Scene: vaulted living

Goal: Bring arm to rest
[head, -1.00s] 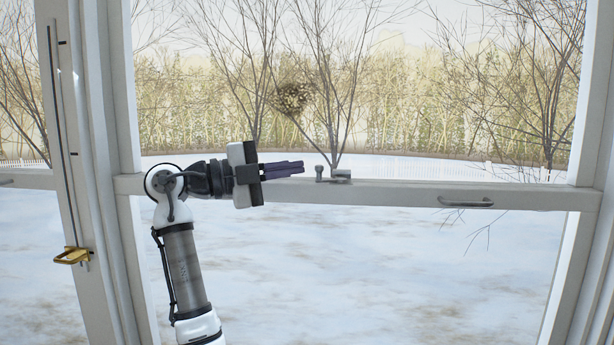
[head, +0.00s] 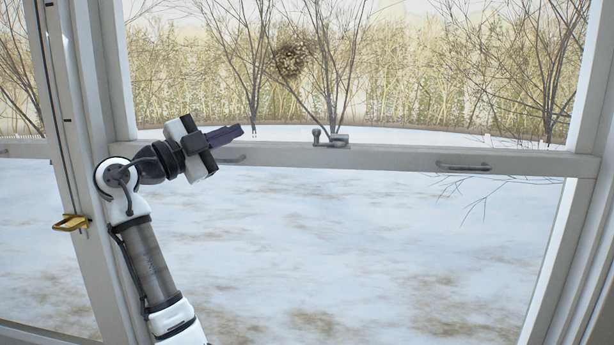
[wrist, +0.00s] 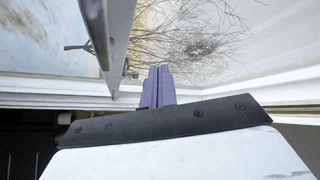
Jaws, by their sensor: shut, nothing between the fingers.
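My gripper (head: 225,135) has dark purple fingers held together, with nothing between them. In the head view it is at the left part of the window, in front of the middle rail and left of the latch, pointing right and slightly up. In the wrist view the shut fingers (wrist: 158,85) point away from the camera, just right of a grey upright frame edge. My arm bends at a white joint near the left window post. I cannot tell the exact gap between the gripper and the window.
A large window with a white middle rail (head: 400,160) fills the view. The rail carries a grey latch (head: 331,139) and a pull handle (head: 464,166). A brass handle (head: 71,223) sits on the left post. Snowy ground and bare trees show beyond the glass.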

